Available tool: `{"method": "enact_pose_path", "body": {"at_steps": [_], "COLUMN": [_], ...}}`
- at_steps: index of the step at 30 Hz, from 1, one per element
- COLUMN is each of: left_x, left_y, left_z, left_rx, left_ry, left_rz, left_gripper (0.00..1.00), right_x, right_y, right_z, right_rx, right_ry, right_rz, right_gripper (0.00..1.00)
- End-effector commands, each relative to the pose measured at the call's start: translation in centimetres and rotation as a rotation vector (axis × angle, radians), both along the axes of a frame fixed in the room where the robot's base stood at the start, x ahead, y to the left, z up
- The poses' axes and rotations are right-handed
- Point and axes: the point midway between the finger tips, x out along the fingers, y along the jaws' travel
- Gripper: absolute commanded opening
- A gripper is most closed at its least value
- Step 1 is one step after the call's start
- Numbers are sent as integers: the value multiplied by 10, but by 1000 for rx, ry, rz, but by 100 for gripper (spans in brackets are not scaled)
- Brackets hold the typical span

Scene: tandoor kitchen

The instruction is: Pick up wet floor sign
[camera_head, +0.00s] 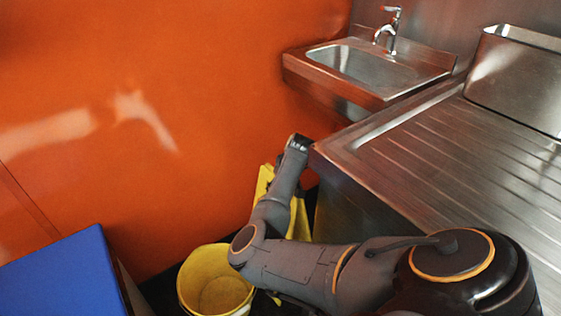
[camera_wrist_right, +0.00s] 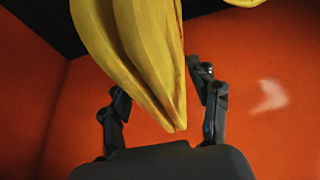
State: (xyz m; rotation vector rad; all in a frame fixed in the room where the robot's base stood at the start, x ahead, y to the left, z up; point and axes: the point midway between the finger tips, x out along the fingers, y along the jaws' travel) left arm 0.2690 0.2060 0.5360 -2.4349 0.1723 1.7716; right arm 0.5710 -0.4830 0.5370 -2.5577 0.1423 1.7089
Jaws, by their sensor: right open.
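The yellow wet floor sign (camera_head: 299,222) stands in the gap between the orange wall and the steel counter, partly hidden behind my right arm. In the right wrist view the sign (camera_wrist_right: 135,50) shows as narrow yellow panels tapering toward the palm. My right gripper (camera_wrist_right: 160,88) is open, with one dark finger on each side of the sign's narrow end. I cannot tell whether the fingers touch it. In the head view my right arm reaches over to the sign, and its fingers cannot be made out there. My left gripper is not in view.
A yellow bucket (camera_head: 216,281) stands on the dark floor just left of my right arm. The steel counter (camera_head: 440,165) and a small sink (camera_head: 365,67) bound the right side. The orange wall (camera_head: 150,110) is behind. A blue-topped box (camera_head: 60,280) is at lower left.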

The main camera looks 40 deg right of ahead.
Motion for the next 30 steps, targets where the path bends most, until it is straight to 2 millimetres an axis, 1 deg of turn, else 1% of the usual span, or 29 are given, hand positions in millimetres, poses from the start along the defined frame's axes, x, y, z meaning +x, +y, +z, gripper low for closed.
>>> {"method": "enact_pose_path", "body": {"at_steps": [21, 29, 30], "left_x": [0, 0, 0], "left_y": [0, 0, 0], "left_z": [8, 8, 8], "left_rx": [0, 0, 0], "left_ry": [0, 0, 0], "left_rz": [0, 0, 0], "left_gripper": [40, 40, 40], "right_x": [0, 0, 0], "right_y": [0, 0, 0], "right_z": [-4, -5, -5], "right_rx": [0, 0, 0], "right_ry": [1, 0, 0], "right_rz": [0, 0, 0], "right_gripper": [61, 61, 55]}}
